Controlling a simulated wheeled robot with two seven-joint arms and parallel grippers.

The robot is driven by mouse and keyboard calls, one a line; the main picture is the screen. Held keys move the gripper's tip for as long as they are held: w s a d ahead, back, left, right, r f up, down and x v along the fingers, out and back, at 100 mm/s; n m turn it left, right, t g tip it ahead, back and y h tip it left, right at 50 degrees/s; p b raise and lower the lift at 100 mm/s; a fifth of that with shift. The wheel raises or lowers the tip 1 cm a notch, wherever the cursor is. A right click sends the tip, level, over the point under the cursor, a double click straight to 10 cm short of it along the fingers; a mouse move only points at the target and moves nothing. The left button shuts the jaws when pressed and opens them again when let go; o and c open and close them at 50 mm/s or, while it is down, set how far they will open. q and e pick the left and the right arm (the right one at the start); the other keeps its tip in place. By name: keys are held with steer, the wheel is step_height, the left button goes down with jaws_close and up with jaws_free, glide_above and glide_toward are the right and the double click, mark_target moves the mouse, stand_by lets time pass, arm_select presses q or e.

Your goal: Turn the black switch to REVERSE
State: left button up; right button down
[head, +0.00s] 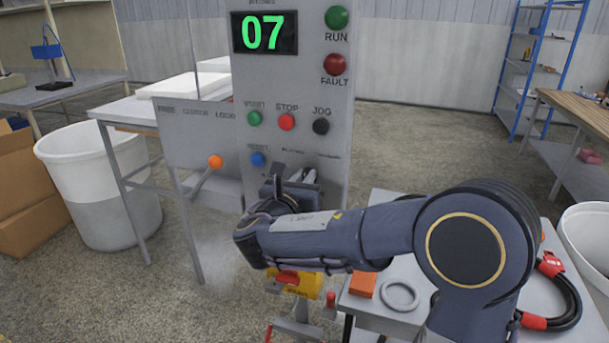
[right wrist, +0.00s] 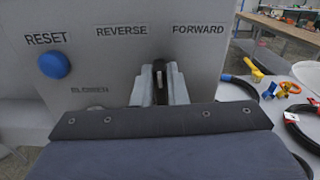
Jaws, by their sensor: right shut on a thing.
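My right gripper (head: 292,185) is up against the lower part of the grey control panel (head: 300,85). In the right wrist view its two grey fingers (right wrist: 160,84) are shut on the black switch (right wrist: 159,85). Only a thin dark strip of the switch shows between the fingers. The label REVERSE (right wrist: 122,31) is up and left of the fingers, and FORWARD (right wrist: 198,28) is up and right. In the head view my gripper and arm hide most of the switch. My left gripper is not in view.
A blue RESET button (right wrist: 53,65) sits left of the switch. Green (head: 254,118), red (head: 287,122) and black JOG (head: 321,126) buttons are above. An orange-knobbed lever (head: 215,162) stands at left. A side table (head: 385,313) with a ring and hose is at right.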

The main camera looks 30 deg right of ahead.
steer(key=shift+w+a+f+n+p, duration=0.1)
steer(key=shift+w+a+n+p, duration=0.05)
steer(key=shift+n+p, duration=2.25)
steer(key=shift+w+a+f+n+p, duration=0.15)
steer(key=shift+n+p, duration=1.65)
steer(key=shift+p, duration=1.2)
steer(key=c, duration=1.4)
jaws_free()
steer(key=shift+c, duration=0.2)
steer(key=shift+a, duration=0.1)
steer(key=b+v, duration=0.1)
steer(key=v, duration=0.6)
steer(key=shift+s+a, duration=0.25)
